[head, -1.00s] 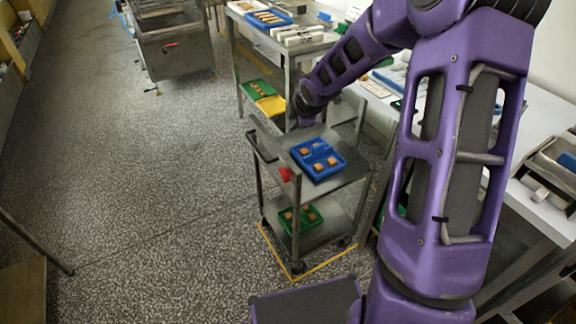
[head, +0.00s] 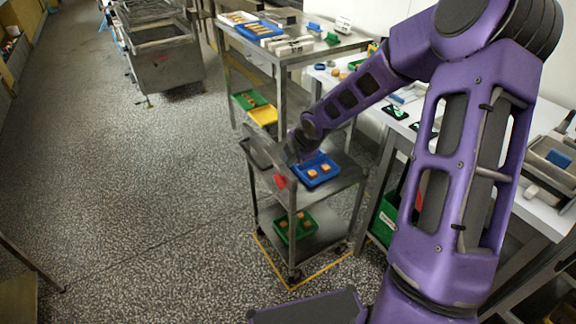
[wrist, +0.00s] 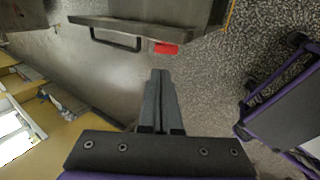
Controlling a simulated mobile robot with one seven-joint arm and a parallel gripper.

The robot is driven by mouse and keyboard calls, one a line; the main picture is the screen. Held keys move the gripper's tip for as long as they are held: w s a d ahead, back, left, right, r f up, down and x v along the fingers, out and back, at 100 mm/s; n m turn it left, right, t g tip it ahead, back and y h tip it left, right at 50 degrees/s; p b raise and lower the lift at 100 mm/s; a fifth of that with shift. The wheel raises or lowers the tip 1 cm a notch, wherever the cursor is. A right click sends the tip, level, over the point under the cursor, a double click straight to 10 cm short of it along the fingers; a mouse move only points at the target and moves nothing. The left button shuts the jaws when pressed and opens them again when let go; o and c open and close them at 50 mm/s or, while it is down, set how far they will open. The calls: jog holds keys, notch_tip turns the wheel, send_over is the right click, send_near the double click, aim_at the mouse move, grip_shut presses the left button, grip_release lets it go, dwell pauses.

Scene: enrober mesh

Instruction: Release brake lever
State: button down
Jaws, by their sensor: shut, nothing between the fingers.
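The red brake lever (head: 280,181) sits on the handle-end post of a grey steel trolley (head: 335,184). It also shows in the wrist view as a red block (wrist: 166,48), just beyond my fingertips and slightly right of them. My gripper (wrist: 158,74) is shut and empty, its two fingers together. In the head view my gripper (head: 294,153) is small and dark, near the handle end above the lever; its fingers are hard to make out. A visible gap separates fingertips and lever in the wrist picture.
The trolley's dark handle (wrist: 116,40) is left of the lever. A blue tray (head: 316,170) with brown pieces is on the top shelf, a green tray (head: 295,226) below. Yellow floor lines (head: 322,269) surround the trolley. Speckled floor at left is clear.

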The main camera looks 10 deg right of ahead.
aim_at(277, 177)
jog(key=b+x, duration=0.4)
jog(key=x, duration=0.8)
jog(key=shift+r+p, duration=0.25)
jog(key=shift+p, duration=0.45)
jog(key=shift+f+g, duration=0.15)
jog(key=shift+g, duration=0.15)
jog(key=shift+p, duration=0.35)
